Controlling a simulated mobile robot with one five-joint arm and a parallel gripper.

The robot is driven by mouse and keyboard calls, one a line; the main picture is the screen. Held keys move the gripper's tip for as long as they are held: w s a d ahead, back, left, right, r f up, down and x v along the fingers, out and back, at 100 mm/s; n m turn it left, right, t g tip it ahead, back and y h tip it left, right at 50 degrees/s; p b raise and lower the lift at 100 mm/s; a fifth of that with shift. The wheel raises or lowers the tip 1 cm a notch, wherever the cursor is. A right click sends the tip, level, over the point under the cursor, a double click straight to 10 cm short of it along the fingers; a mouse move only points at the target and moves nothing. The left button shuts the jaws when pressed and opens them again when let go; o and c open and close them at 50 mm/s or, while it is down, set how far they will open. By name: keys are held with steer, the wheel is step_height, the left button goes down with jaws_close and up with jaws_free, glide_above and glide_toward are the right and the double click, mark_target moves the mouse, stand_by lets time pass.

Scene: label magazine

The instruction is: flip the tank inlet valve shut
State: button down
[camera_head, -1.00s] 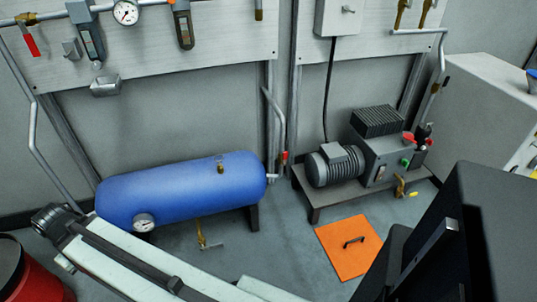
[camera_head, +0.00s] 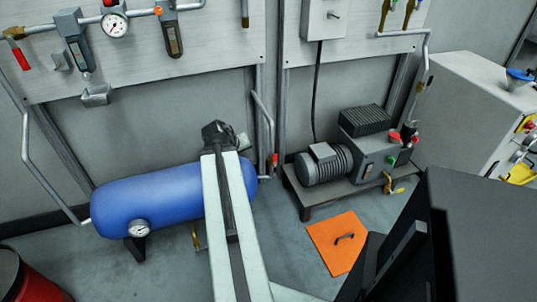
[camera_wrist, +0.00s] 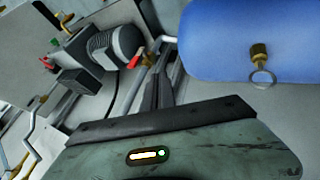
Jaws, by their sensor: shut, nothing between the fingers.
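The tank inlet valve has a small red handle (camera_head: 275,159) on the thin pipe at the right end of the blue tank (camera_head: 150,200). The handle looks upright, along the pipe. In the wrist view the red handle (camera_wrist: 134,62) is left of the tank's end (camera_wrist: 245,45), beside a brass fitting. My gripper (camera_wrist: 158,88) is shut and empty in the wrist view, a little below the handle and apart from it. In the head view the end of my arm is over the right part of the tank, left of the valve; the fingers are hidden there.
A pump with a motor (camera_head: 325,163) stands on a low stand right of the valve. An orange floor plate (camera_head: 335,240) lies in front. A grey panel wall (camera_head: 190,105) with gauges and pipes is behind. A brass ring valve (camera_wrist: 260,65) is on the tank.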

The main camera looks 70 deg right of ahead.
mark_target(275, 158)
steer(key=shift+s+d+r, duration=0.1)
steer(key=shift+s+d, duration=0.25)
steer(key=shift+s, duration=0.2)
steer(key=s+d+f+b, duration=0.4)
steer(key=d+f+b, duration=0.4)
steer(key=shift+d, duration=0.2)
steer(key=shift+s, duration=0.1)
